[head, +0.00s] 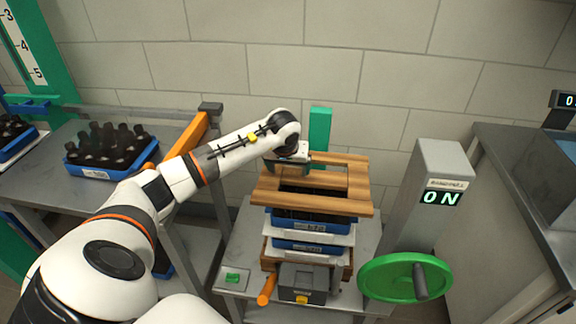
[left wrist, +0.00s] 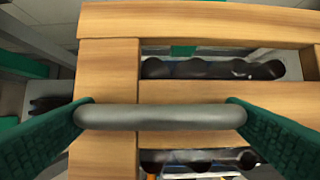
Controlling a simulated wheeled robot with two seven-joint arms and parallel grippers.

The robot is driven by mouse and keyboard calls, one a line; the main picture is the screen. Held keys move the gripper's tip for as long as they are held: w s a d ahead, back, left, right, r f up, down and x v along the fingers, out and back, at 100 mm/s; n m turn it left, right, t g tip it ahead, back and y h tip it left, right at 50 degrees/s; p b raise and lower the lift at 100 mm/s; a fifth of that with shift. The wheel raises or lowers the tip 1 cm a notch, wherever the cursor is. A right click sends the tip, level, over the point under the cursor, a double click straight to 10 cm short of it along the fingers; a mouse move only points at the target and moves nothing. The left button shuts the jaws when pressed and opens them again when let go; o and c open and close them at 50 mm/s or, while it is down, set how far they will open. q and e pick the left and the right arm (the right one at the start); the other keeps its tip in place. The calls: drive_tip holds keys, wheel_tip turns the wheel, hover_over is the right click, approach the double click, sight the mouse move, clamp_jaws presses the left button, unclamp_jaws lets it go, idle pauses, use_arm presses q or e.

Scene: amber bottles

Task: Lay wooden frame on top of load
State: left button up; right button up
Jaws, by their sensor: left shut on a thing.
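The wooden frame (head: 318,204), made of light slats with openings, lies roughly level over the load. The load is a stack of blue crates (head: 312,224) of dark bottles with pale sheets between them. My left gripper (head: 291,160) is at the frame's back left part. In the left wrist view its green fingers (left wrist: 161,116) are at both ends of a grey bar across the frame's wood (left wrist: 190,93). Dark bottles show through the frame's openings. Whether the frame touches the top crate, I cannot tell. My right gripper is not in view.
A green handwheel (head: 391,278) and a grey post with a lit "ON" display (head: 440,198) stand right of the stack. Another blue crate of bottles (head: 92,172) sits on the left table. A grey bench (head: 515,165) is at the far right.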

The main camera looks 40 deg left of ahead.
use_arm(q)
drive_tip(key=shift+f+b, duration=0.55)
drive_tip(key=shift+f, duration=0.15)
drive_tip(key=o, duration=0.9)
drive_tip(key=shift+o, duration=0.3)
drive_tip(key=b+v, duration=0.2)
drive_tip(key=v, duration=1)
